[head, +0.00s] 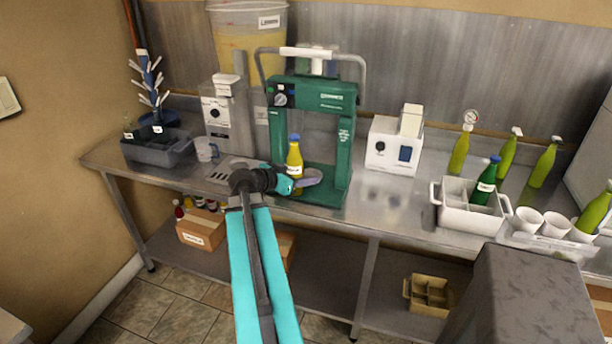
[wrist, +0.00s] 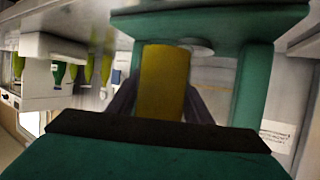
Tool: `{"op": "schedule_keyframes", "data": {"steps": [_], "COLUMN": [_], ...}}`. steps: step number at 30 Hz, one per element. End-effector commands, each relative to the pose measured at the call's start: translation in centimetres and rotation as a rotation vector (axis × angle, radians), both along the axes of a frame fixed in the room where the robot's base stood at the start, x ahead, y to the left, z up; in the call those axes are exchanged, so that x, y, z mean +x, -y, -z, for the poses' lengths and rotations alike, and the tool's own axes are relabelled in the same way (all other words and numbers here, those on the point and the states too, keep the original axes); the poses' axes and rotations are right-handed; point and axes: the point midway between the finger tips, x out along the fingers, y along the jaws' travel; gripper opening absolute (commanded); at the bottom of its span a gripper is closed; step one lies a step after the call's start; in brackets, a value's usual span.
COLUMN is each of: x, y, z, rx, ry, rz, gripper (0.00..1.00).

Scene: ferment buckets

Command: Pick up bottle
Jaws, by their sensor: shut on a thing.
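A yellow bottle (head: 294,162) with a blue cap stands upright in the green press frame (head: 343,150), over its base. My gripper (head: 296,184) reaches in from the front left and is shut on the bottle's lower part. In the wrist view the yellow bottle (wrist: 164,82) fills the space between the two dark fingers of my gripper (wrist: 160,105). The green frame (wrist: 252,90) surrounds it there. I cannot tell whether the bottle's bottom touches the base.
A white crate (head: 466,214) with a green bottle (head: 485,182) stands at the right, near several cups and green bottles. A white device (head: 393,148) sits right of the press. A grey bin (head: 157,150) is at the left. Bare steel counter (head: 385,205) lies between press and crate.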

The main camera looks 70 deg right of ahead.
Motion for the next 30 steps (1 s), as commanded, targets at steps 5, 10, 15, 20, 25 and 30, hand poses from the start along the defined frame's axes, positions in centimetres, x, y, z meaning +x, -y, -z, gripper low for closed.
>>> {"op": "schedule_keyframes", "data": {"steps": [5, 10, 15, 20, 25, 30], "x": [0.0, 0.0, 0.0, -0.1, 0.4, 2.7], "y": [-0.3, -0.3, -0.3, -0.3, -0.4, -1.2], "z": [-0.1, -0.2, -0.2, -0.2, -0.1, 0.0], "rx": [-0.002, -0.002, -0.002, -0.002, -0.002, -0.001], "ry": [-0.001, -0.001, -0.001, -0.001, 0.0, 0.0], "rz": [0.0, 0.0, 0.0, 0.001, -0.009, -0.064], "gripper": [0.0, 0.0, 0.0, 0.0, 0.0, 0.0]}}
